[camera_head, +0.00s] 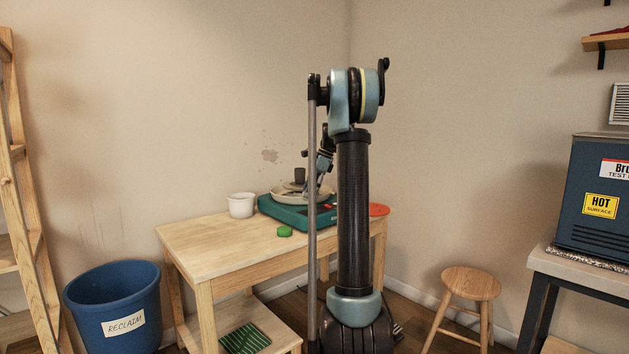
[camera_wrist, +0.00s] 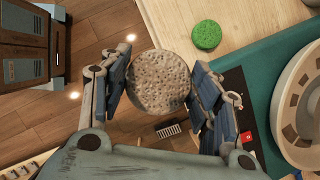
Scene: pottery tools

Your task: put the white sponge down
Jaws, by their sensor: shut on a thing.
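The white sponge (camera_wrist: 160,82) is a round, greyish-white, pitted disc in the wrist view. My gripper (camera_wrist: 158,84) is shut on it, with one finger at each side. The sponge is held up in front of the camera, and in that view it lies over the floor and the table's edge. In the head view my arm hides most of the gripper, and I cannot make out the sponge there.
A wooden table (camera_head: 215,240) bears a teal pottery wheel (camera_head: 285,212), a white pot (camera_head: 242,206), a green sponge (camera_head: 285,231) and a red disc (camera_head: 378,209). The table's front left is clear. A blue bucket (camera_head: 115,290) and a stool (camera_head: 470,283) stand nearby.

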